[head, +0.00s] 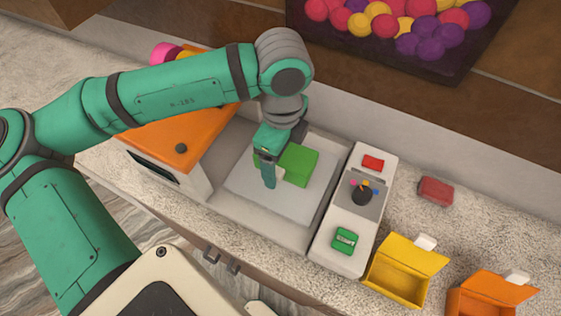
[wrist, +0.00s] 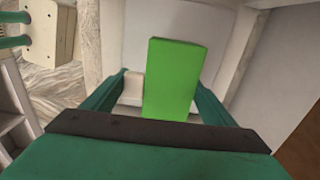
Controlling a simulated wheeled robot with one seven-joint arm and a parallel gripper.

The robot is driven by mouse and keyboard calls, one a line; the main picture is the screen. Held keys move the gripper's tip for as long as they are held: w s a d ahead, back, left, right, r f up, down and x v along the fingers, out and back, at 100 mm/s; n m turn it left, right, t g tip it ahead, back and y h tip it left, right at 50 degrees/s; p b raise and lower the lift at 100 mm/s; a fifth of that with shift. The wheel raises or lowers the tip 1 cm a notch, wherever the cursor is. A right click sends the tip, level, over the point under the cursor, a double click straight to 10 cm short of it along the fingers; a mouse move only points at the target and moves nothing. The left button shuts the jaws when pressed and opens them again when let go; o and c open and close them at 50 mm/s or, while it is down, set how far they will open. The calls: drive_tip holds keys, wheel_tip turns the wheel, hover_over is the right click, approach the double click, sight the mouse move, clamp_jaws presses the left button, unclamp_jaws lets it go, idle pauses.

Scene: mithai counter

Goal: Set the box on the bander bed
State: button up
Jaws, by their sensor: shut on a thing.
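The green box (head: 299,163) is at my gripper (head: 268,172), over the pale bed plate (head: 262,205) of the machine. In the wrist view the green box (wrist: 174,82) stands between the two fingers of my gripper (wrist: 165,95), which is shut on it. The bed plate (wrist: 195,20) shows behind and around the box there. I cannot tell whether the box's underside touches the plate. My gripper hides part of the box in the head view.
An orange-topped unit (head: 180,148) stands left of the bed. A white control panel (head: 344,239) with a red button (head: 373,162) stands right. Beyond it are a red box (head: 435,190), an open yellow box (head: 400,283) and an open orange box (head: 487,300).

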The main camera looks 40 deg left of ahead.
drive_tip(key=shift+w+a+f, duration=0.2)
drive_tip(key=shift+a+f, duration=0.15)
drive_tip(key=shift+f, duration=0.15)
drive_tip(key=shift+w+a+f, duration=0.1)
drive_tip(key=shift+f, duration=0.8)
drive_tip(key=shift+w+a+f, duration=0.1)
drive_tip(key=shift+f, duration=0.8)
drive_tip(key=shift+f, duration=0.2)
drive_tip(key=o, duration=1.1)
drive_tip(key=shift+w, duration=0.1)
drive_tip(key=shift+r, duration=0.25)
wheel_tip(320, 180, up, 12)
drive_tip(key=shift+f, duration=0.1)
